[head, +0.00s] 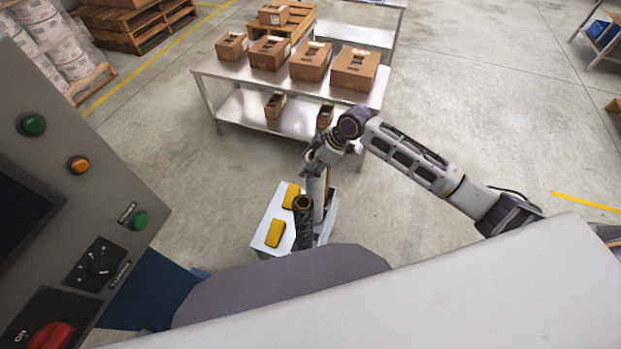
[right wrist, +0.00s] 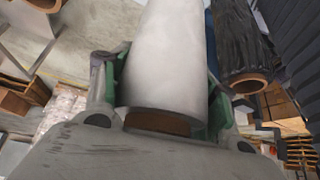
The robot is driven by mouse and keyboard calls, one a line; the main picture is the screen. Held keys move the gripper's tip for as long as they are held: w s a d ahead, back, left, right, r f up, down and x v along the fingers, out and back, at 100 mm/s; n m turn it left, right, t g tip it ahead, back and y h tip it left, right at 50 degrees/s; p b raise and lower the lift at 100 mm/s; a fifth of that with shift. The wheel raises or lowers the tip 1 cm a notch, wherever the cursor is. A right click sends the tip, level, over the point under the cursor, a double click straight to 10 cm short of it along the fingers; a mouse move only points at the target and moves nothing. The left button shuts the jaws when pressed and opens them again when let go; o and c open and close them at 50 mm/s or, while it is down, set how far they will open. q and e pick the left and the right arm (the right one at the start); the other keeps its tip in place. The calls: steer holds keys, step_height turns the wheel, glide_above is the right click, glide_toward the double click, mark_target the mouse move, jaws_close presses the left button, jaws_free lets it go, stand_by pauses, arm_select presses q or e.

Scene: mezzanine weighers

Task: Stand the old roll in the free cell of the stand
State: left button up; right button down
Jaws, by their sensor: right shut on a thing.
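My right gripper (head: 317,170) is shut on a white roll (head: 315,192) that hangs below it in the head view. In the right wrist view the white roll (right wrist: 165,60) sits between the green finger pads, with its brown core end showing near the palm. A black-wrapped roll (head: 303,222) with a brown core stands close beside it, and shows at the right of the wrist view (right wrist: 240,40). A low light-grey unit (head: 262,250) with two yellow blocks lies around and below them. I cannot make out the stand's cells. My left gripper is out of view.
A metal table (head: 210,68) with several cardboard boxes stands beyond my right arm. A control panel (head: 60,170) with buttons fills the left. Pallets (head: 140,18) stand at the back left. The floor (head: 480,110) at the right is mostly clear.

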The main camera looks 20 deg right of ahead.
steer(key=shift+w+f, duration=0.1)
steer(key=shift+f, duration=1.9)
steer(key=shift+f, duration=1.95)
steer(key=shift+c, duration=2)
jaws_free()
steer(key=v, duration=1.2)
